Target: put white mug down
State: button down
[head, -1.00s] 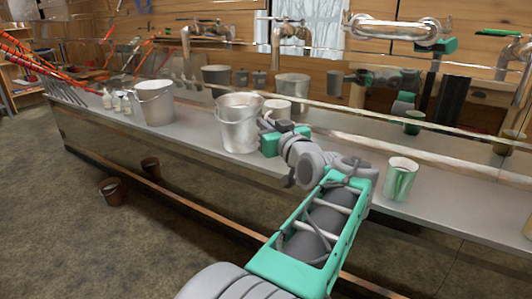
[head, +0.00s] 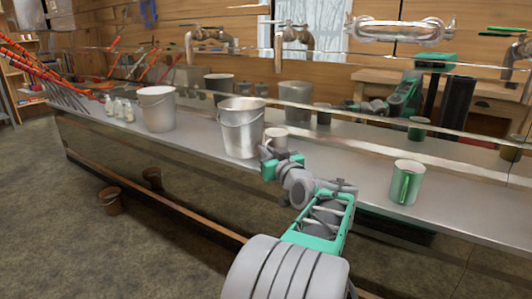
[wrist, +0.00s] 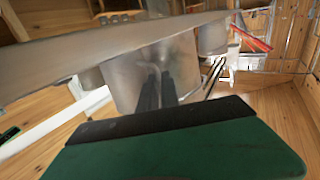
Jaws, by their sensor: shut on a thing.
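The white mug (head: 277,137) is in the head view, just right of the large metal bucket (head: 241,130), at the counter. It looks upright, and its lower part is hidden by my gripper. My gripper (head: 268,153) is shut on the mug from the near side. I cannot tell whether the mug's base touches the counter (head: 335,170). In the wrist view, my dark fingers (wrist: 157,88) stand in front of a grey-white rounded surface; I cannot tell whether that is the mug or the bucket.
A second bucket (head: 157,110) and small white bottles (head: 120,109) stand farther left. A green metallic cup (head: 406,183) stands on the right, with clear counter between it and my arm. A mirrored back wall runs behind. Brown pots (head: 111,201) are on the floor.

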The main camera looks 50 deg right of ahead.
jog(key=c, duration=1.6)
grip_release()
